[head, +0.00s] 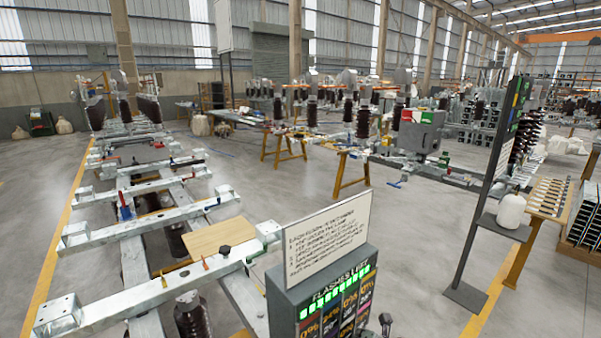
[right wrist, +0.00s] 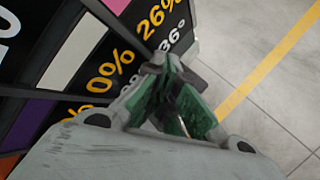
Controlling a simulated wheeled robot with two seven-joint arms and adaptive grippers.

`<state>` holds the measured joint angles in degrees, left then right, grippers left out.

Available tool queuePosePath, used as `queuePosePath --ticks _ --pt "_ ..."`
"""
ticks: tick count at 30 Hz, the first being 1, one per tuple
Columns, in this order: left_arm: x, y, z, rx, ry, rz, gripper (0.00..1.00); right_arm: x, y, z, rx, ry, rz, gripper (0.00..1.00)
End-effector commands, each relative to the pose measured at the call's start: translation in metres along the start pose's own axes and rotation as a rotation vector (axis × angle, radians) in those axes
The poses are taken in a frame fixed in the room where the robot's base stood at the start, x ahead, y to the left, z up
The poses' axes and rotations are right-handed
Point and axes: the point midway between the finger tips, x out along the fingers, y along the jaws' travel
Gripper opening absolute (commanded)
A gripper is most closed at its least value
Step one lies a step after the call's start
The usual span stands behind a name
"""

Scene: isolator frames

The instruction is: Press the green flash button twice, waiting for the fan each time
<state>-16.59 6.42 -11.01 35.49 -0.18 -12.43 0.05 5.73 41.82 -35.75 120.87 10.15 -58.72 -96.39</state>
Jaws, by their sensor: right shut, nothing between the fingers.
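A dark panel box (head: 322,290) stands at the bottom centre of the head view. Its face reads "FLASHES LEFT" above a row of lit green bars (head: 334,290) and columns of percentages. My right gripper (head: 386,320) is at the panel's right, low in the head view, partly cut off by the frame edge. In the right wrist view the gripper (right wrist: 168,72) is shut and empty, its green-padded fingers together in front of the panel face (right wrist: 75,60). Whether it touches the panel I cannot tell. I cannot make out a green flash button or a fan. My left gripper is not in view.
A white instruction sign (head: 328,235) rises behind the panel. A steel isolator frame (head: 150,232) with crossbeams lies to the left. A dark post (head: 487,190) on a flat base stands to the right, near a wooden workbench (head: 545,205). Open grey floor lies between.

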Motion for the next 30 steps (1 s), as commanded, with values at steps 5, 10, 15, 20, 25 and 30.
queuePosePath --ticks 5,10,15,20,25,30 --pt "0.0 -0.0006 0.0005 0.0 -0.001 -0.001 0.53 0.0 0.0 0.0 0.0 0.0 0.0 0.0" --pt "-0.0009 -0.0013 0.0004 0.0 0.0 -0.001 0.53 0.0006 -0.0005 -0.0004 0.0 0.0 0.0 0.0" --pt "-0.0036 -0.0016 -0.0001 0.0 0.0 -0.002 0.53 0.0029 -0.0023 -0.0021 0.0 0.0 -0.001 0.0" --pt "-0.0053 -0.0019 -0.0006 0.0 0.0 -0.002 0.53 0.0054 -0.0039 -0.004 0.0 0.0 0.0 0.0" --pt "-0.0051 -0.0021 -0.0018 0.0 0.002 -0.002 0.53 0.0061 -0.0044 -0.0045 0.0 0.0 0.0 0.0" --pt "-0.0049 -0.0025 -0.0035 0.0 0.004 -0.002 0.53 0.0061 -0.0045 -0.0045 0.0 0.0 0.0 0.0"
